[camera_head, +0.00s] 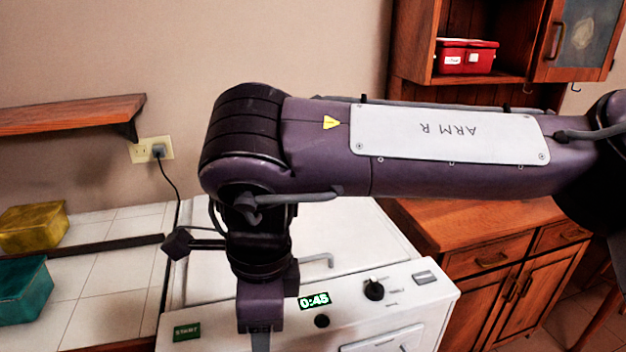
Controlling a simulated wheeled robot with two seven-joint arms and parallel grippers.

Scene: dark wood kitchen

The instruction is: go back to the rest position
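My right arm, a purple arm with a plate marked "ARM R", reaches in from the right across the middle of the view and bends down at its elbow. My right gripper (260,340) points down at the bottom edge, in front of the white appliance's front panel (400,302). Its fingertips are cut off by the frame, so I cannot tell whether it is open or shut or touching anything. My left gripper is not in view.
The appliance has a green START button (187,332), a "0:45" display (314,301) and a dark knob (374,289). A yellow box (32,228) and a teal box (24,290) stand left on tiles. A wooden shelf (70,115) and cabinet (500,262) flank it.

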